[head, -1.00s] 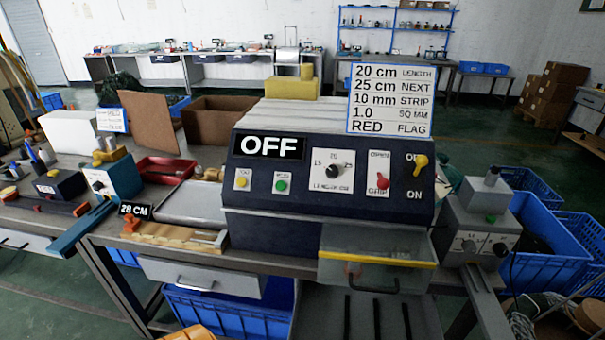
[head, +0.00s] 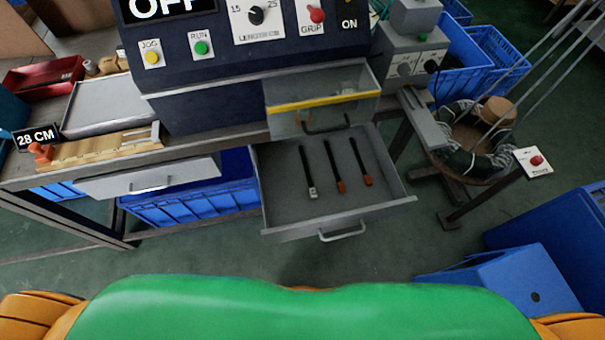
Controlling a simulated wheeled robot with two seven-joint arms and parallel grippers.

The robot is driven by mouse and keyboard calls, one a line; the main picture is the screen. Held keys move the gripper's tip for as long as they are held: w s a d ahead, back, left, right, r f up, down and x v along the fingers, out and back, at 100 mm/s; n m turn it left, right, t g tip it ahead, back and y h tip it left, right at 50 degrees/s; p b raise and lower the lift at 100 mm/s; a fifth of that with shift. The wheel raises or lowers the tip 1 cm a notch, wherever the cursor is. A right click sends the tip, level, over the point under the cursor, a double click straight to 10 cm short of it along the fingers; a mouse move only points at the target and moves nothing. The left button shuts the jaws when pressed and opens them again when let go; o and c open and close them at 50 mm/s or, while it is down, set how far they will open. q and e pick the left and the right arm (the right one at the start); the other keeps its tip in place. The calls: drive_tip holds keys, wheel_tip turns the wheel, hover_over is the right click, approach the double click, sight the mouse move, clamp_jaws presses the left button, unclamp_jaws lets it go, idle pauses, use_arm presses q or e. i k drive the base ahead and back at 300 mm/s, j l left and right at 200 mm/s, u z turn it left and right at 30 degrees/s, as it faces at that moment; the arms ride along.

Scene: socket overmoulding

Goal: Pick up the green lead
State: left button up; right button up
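I cannot make out a lead that is clearly green. An open grey drawer (head: 283,215) below the machine holds three short black leads lying apart. The left lead (head: 307,168) has a whitish end, and the middle lead (head: 332,167) and right lead (head: 360,158) have orange-red ends. A coil of dark greenish and white cable (head: 462,158) sits on a round stand to the right. Neither of my grippers is in view. Only green and orange parts of my own body show along the bottom edge.
The machine (head: 220,95), marked OFF, stands above the drawer, with a clear yellow-edged guard (head: 325,101) over the drawer's back. A second drawer (head: 150,178) is to the left. Blue crates (head: 195,198) are below. A blue box (head: 515,282) is at lower right.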

sight(313, 194)
drive_tip(key=j+z, duration=0.35)
drive_tip(key=k+j+z, duration=0.15)
drive_tip(key=j+z, duration=0.15)
drive_tip(key=j, duration=0.2)
drive_tip(key=k+j+z, duration=0.15)
drive_tip(key=j+z, duration=0.2)
drive_tip(key=k+j+z, duration=0.3)
drive_tip(key=i+j, duration=0.1)
